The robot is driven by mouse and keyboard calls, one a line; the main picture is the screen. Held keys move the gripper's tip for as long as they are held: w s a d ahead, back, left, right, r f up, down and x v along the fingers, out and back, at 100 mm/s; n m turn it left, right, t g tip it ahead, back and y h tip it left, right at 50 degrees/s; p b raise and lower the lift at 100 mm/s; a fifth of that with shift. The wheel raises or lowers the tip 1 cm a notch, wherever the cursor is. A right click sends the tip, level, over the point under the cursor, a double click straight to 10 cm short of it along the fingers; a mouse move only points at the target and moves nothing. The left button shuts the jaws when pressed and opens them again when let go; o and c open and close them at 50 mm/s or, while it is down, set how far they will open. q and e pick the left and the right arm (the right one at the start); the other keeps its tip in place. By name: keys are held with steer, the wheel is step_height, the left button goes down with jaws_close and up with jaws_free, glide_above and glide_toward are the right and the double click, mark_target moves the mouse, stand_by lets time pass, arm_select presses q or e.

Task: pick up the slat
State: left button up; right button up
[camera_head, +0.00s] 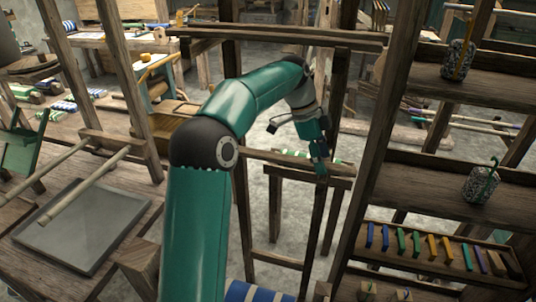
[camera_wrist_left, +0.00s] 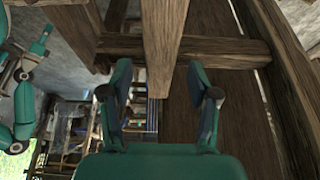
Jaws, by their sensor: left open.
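My left gripper (camera_head: 319,165) is at the wooden loom frame in the middle of the head view, pointing down. In the left wrist view its two fingers (camera_wrist_left: 159,75) are spread apart. A wooden slat-like piece (camera_wrist_left: 165,35) comes down from the top and its end lies between the fingertips in the picture; I cannot tell whether they touch it. In the head view a thin wooden bar (camera_head: 275,159) runs beside the gripper, above a crossbeam (camera_head: 305,174). I cannot tell which of these is the slat. My right gripper is not in view.
Shelves stand at the right, with a rack of coloured pieces (camera_head: 440,250) and two jars (camera_head: 480,184). Upright posts (camera_head: 275,205) and a top beam (camera_head: 280,36) surround the gripper closely. A grey panel (camera_head: 90,225) lies at the left. Bare floor shows behind the frame.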

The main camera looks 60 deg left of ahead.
arm_select(q)
steer(key=shift+f, duration=0.25)
jaws_close()
steer(key=shift+r, duration=0.1)
